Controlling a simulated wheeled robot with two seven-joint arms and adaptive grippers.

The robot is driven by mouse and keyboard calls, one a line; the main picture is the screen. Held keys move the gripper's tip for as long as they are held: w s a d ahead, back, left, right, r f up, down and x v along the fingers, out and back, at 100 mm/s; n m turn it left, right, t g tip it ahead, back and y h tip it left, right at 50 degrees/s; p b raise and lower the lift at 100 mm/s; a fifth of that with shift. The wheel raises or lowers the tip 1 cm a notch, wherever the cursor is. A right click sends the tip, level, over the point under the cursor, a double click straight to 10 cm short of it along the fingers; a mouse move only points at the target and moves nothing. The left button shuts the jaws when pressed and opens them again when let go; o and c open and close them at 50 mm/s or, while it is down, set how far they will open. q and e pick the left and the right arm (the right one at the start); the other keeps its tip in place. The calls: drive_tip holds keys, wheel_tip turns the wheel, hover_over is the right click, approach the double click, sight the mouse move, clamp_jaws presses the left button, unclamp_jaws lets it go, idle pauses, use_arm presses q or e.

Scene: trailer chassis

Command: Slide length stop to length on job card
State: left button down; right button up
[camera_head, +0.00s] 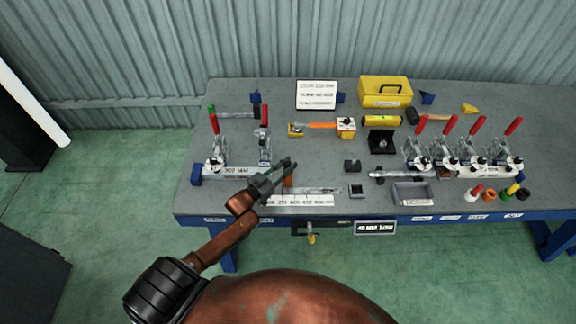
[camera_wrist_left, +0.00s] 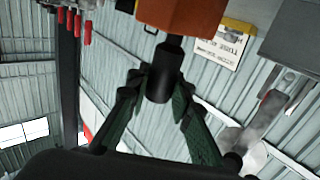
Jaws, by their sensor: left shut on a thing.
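The length stop is an orange block (camera_head: 288,182) at the left part of a ruled scale strip (camera_head: 300,201) along the table's front edge. In the left wrist view the orange block (camera_wrist_left: 182,14) has a black knob (camera_wrist_left: 162,78) between my fingers. My left gripper (camera_head: 290,166) reaches in from the lower left and is shut on this knob; its fingers also show in the left wrist view (camera_wrist_left: 156,98). The arm hides part of the strip's left end. A white printed card (camera_head: 317,94) stands at the back; its text is too small to read. My right gripper is out of view.
Toggle clamps with red handles stand left (camera_head: 217,145) and in a row right (camera_head: 460,150). A yellow toolbox (camera_head: 385,90) is at the back. A grey tray (camera_head: 411,193) and a small black block (camera_head: 356,191) lie right of the scale.

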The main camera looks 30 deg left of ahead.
use_arm(q)
drive_tip(key=shift+a, duration=0.1)
idle(0.3)
drive_tip(key=s+a, duration=0.2)
drive_tip(key=a, duration=0.1)
drive_tip(key=a+p, duration=0.1)
drive_tip(key=shift+s+a, duration=0.3)
drive_tip(key=shift+s, duration=0.1)
drive_tip(key=c, duration=1.7)
unclamp_jaws()
drive_tip(key=shift+s+a, duration=0.1)
drive_tip(key=v, duration=1.1)
drive_tip(key=shift+s, duration=0.4)
